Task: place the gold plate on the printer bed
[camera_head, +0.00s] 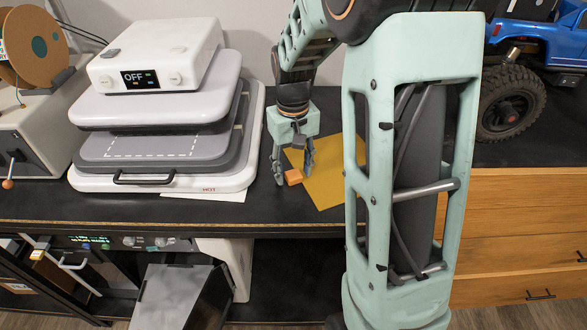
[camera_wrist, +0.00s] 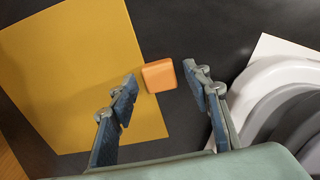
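The gold plate (camera_head: 326,184) is a flat yellow sheet lying on the black bench, partly hidden behind my arm; it fills the left of the wrist view (camera_wrist: 75,70). A small orange block (camera_head: 293,177) sits at the plate's edge, also in the wrist view (camera_wrist: 159,75); whether it is fixed to the plate I cannot tell. My gripper (camera_head: 293,172) points down with its fingers open on either side of the block, with gaps visible in the wrist view (camera_wrist: 160,78). Below the bench, a grey flat surface (camera_head: 174,292) may be the printer bed; I cannot tell for sure.
A white press (camera_head: 160,55) with an "OFF" display and a dashed rectangle on its grey plate stands left of my gripper. A white sheet (camera_head: 208,195) lies under its corner. A blue crawler (camera_head: 545,45) stands at right. A lit panel (camera_head: 90,242) shows below the bench.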

